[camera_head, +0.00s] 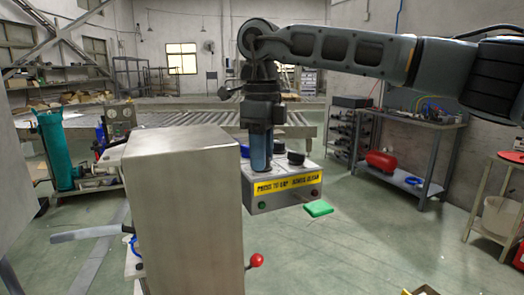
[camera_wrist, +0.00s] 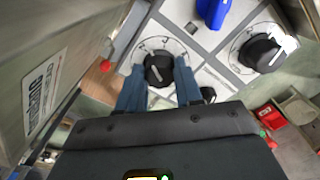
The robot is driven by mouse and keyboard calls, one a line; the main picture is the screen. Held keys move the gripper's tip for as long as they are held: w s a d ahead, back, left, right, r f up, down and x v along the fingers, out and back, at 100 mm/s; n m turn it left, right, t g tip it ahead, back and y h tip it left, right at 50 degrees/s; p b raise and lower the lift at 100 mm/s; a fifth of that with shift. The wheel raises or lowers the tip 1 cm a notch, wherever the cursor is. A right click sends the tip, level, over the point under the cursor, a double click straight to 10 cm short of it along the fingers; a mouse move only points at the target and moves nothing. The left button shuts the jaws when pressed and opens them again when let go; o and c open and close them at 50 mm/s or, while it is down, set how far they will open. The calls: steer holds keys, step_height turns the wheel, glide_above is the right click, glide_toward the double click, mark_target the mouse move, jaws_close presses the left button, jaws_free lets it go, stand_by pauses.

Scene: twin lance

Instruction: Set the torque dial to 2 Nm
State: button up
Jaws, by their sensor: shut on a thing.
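A grey control box (camera_head: 262,205) with a yellow label stands in the middle of the head view. My gripper (camera_head: 260,165) points down onto its top panel. In the wrist view, the blue fingers of my gripper (camera_wrist: 160,85) stand on both sides of a black dial (camera_wrist: 158,68) and are shut on it. I cannot tell which dial is labelled torque.
A blue part (camera_wrist: 212,12) stands on the panel between the dials in the wrist view. A large metal cabinet (camera_head: 185,215) stands close at front left, with a red-knobbed lever (camera_head: 256,261). A green pad (camera_head: 318,208) is right of the box.

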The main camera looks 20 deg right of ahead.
steer(key=shift+r+n, duration=0.1)
steer(key=shift+n, duration=1.1)
steer(key=o, duration=1)
steer(key=shift+o, duration=0.2)
step_height(320, 180, up, 8)
steer(key=shift+f, duration=0.15)
